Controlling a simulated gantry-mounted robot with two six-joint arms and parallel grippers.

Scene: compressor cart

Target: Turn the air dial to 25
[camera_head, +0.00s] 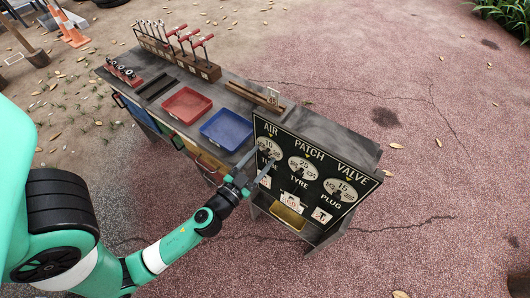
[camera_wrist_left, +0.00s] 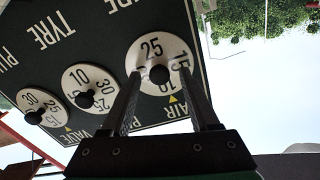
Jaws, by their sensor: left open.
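The air dial (camera_head: 268,150) is a round white dial with a dark centre knob, at the left end of the black panel (camera_head: 322,205). It also fills the middle of the left wrist view (camera_wrist_left: 147,52), upside down, with 25 on the side away from the yellow pointer. The number at the pointer looks like 10. My left gripper (camera_head: 260,164) is in front of this dial. In the left wrist view its open fingers (camera_wrist_left: 161,76) lie either side of the knob; whether they touch it is unclear. My right gripper is not in view.
The patch dial (camera_head: 304,170) and valve dial (camera_head: 342,190) sit beside the air dial. The cart top holds a red tray (camera_head: 186,104), a blue tray (camera_head: 226,130) and red-handled tools (camera_head: 190,40). Open ground lies right of the cart.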

